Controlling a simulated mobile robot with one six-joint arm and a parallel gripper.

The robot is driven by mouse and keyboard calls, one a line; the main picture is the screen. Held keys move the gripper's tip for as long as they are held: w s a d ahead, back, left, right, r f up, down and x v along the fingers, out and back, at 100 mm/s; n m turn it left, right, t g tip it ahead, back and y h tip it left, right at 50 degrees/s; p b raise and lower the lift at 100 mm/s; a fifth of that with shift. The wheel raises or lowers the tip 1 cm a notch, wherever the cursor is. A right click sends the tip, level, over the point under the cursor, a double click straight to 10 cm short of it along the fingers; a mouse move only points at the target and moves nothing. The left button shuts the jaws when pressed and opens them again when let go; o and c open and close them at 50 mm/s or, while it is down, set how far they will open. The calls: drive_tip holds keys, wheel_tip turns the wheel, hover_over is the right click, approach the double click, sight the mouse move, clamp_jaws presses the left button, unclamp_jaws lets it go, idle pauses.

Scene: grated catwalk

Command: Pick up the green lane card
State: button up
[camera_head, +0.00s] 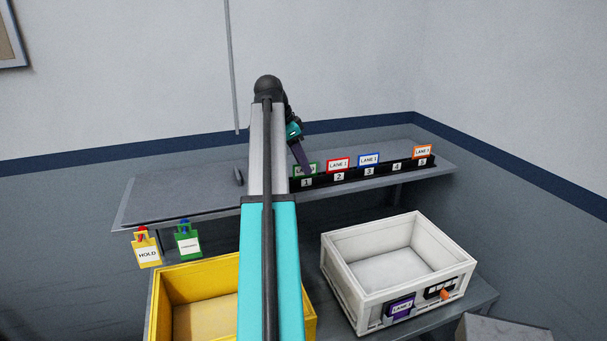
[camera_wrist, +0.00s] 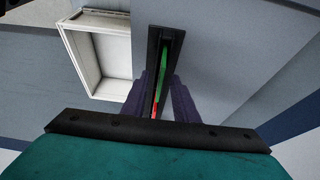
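The green lane card (camera_head: 298,170) stands in slot 1 at the left end of a black rack (camera_head: 345,174) on the shelf. My gripper's dark purple finger (camera_head: 302,158) is right at this card and covers part of it in the head view. In the wrist view, the green card (camera_wrist: 163,72) shows edge-on as a thin strip along the black rack (camera_wrist: 177,42). My gripper (camera_wrist: 160,88) has a finger on each side of this strip, with a gap between them. Whether either finger touches the card is not clear.
Below are a white crate (camera_head: 335,262) and a yellow bin (camera_head: 225,262). Yellow (camera_head: 147,252) and green (camera_head: 188,244) tags hang at the shelf's front left.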

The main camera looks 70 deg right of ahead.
drive_tip(key=shift+s+f, duration=0.1)
drive_tip(key=shift+f, duration=0.25)
idle(0.3)
clamp_jaws()
